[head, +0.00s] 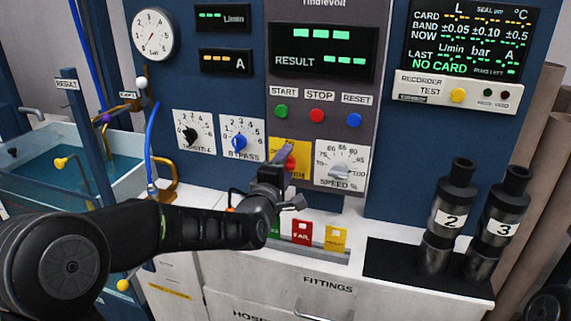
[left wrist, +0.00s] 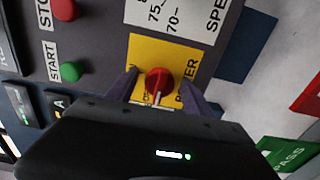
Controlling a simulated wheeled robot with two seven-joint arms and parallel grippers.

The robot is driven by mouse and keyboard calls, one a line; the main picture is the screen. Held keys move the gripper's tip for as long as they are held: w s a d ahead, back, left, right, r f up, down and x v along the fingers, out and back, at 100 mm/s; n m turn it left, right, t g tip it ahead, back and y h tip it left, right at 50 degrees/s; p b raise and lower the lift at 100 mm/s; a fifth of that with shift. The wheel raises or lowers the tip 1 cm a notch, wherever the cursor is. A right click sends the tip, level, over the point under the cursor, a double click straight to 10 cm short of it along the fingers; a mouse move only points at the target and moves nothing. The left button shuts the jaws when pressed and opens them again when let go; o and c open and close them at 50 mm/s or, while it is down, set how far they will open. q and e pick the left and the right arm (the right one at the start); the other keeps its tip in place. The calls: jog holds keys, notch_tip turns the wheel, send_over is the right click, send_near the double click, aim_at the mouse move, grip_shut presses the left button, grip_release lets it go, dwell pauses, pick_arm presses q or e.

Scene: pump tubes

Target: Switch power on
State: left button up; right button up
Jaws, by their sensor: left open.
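The power switch is a red rotary knob (head: 291,162) on a yellow plate (head: 274,148), low on the grey middle panel. In the left wrist view the red knob (left wrist: 160,80) sits on its yellow plate (left wrist: 180,52), marked POWER, with a pale pointer along it. My left gripper (head: 284,153) is at the plate, its purple fingers open. In the left wrist view the fingers stand on both sides of the knob, with gaps. Part of the knob and plate is hidden by the gripper in the head view. My right gripper is not in view.
Green START (head: 281,111), red STOP (head: 317,115) and blue RESET (head: 354,119) buttons sit above. The bypass dial (head: 239,141) is left of the switch, the speed dial (head: 341,167) right. Black cylinders 2 (head: 440,245) and 3 (head: 489,249) stand on a dark mat at right.

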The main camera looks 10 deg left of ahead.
pick_arm(q)
grip_shut()
dwell(0.7)
